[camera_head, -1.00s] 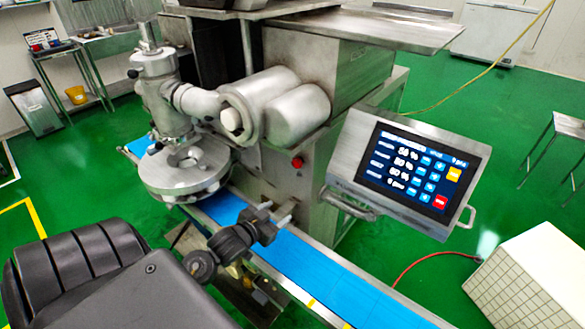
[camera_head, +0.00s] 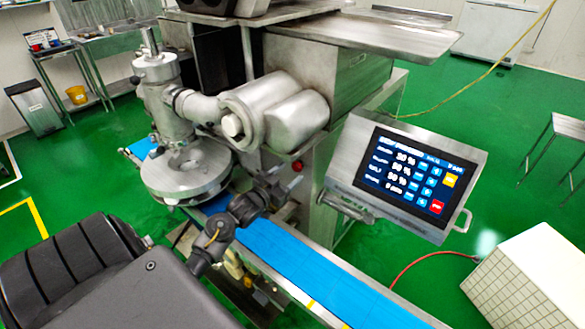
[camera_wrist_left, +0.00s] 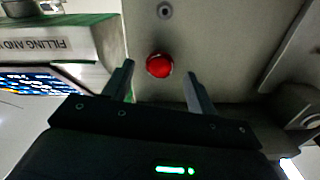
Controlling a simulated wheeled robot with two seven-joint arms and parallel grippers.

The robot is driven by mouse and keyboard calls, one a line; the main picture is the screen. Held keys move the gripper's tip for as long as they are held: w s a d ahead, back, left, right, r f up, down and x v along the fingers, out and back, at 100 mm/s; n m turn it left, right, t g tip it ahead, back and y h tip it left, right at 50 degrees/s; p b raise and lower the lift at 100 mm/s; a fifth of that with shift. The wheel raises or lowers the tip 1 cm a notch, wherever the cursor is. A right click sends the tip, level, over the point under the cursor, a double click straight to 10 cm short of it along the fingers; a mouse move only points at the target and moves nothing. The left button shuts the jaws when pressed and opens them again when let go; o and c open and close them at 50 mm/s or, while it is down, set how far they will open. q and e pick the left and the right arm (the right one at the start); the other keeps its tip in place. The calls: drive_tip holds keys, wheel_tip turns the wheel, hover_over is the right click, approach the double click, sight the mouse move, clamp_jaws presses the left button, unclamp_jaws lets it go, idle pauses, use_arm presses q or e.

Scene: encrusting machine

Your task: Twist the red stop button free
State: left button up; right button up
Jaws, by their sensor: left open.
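The red stop button (camera_head: 298,165) is a small round knob on the steel side of the machine, above the blue belt. It also shows in the left wrist view (camera_wrist_left: 159,66), fully visible. My left gripper (camera_head: 284,177) is open and empty, just in front of and slightly below the button in the head view. In the left wrist view the two fingers (camera_wrist_left: 160,76) stand either side of the button's line, with the button between their tips in the picture. I see no contact; the remaining gap is hard to judge. My right gripper is not in view.
The blue conveyor belt (camera_head: 300,262) runs under my left arm. A tilted touch panel (camera_head: 412,172) with a handle stands right of the button. The round metal nozzle head (camera_head: 187,172) and steel cylinders (camera_head: 290,112) are close on the left and above.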

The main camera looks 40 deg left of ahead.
use_arm(q)
drive_tip(key=shift+w+r, duration=0.1)
drive_tip(key=shift+w, duration=1.2)
drive_tip(key=shift+c, duration=0.4)
